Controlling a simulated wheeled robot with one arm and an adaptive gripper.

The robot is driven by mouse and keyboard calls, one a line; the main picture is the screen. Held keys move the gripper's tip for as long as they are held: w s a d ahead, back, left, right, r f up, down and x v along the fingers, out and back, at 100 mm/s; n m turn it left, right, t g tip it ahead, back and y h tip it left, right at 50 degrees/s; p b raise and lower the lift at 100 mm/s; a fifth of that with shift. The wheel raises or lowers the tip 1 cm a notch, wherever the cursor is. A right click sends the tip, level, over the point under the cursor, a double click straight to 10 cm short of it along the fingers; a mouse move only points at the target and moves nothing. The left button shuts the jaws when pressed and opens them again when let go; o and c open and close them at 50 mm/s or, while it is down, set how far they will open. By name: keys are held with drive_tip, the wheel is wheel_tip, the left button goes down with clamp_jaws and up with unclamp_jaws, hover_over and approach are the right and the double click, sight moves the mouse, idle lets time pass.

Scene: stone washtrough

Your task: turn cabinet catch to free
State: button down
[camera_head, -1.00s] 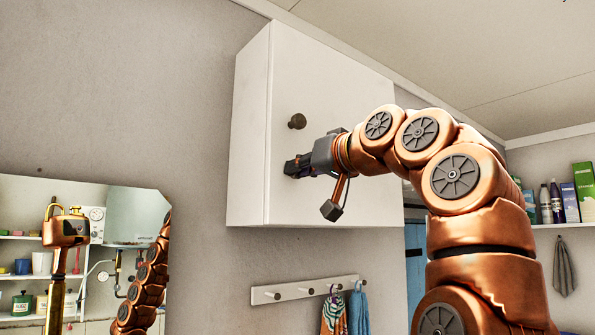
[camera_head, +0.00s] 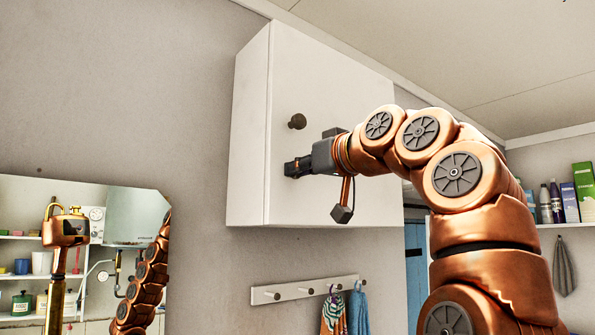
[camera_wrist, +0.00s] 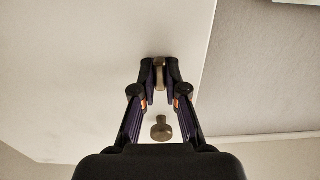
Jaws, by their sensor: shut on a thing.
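The white wall cabinet (camera_head: 335,90) has a closed door with a dark round knob (camera_head: 297,121). My gripper (camera_head: 288,168) is at the door face below that knob, near the door's left edge. In the wrist view my gripper (camera_wrist: 160,76) is shut on the cabinet catch (camera_wrist: 159,72), a narrow brownish-brass piece between the fingertips. The round knob (camera_wrist: 161,128) shows between the finger links, apart from the fingertips. In the head view the catch is hidden by my gripper, so its angle is hard to tell.
A peg rail (camera_head: 305,288) with hanging cloths (camera_head: 358,312) is on the wall below the cabinet. A mirror (camera_head: 140,205) is at the lower left. A shelf with bottles (camera_head: 557,203) is at the right. The wall left of the cabinet is clear.

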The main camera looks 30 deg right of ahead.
drive_tip(key=c, duration=1.2)
unclamp_jaws()
drive_tip(key=s+d, duration=0.2)
drive_tip(key=s, duration=0.9)
drive_tip(key=shift+s+d, duration=0.15)
drive_tip(key=shift+s, duration=0.15)
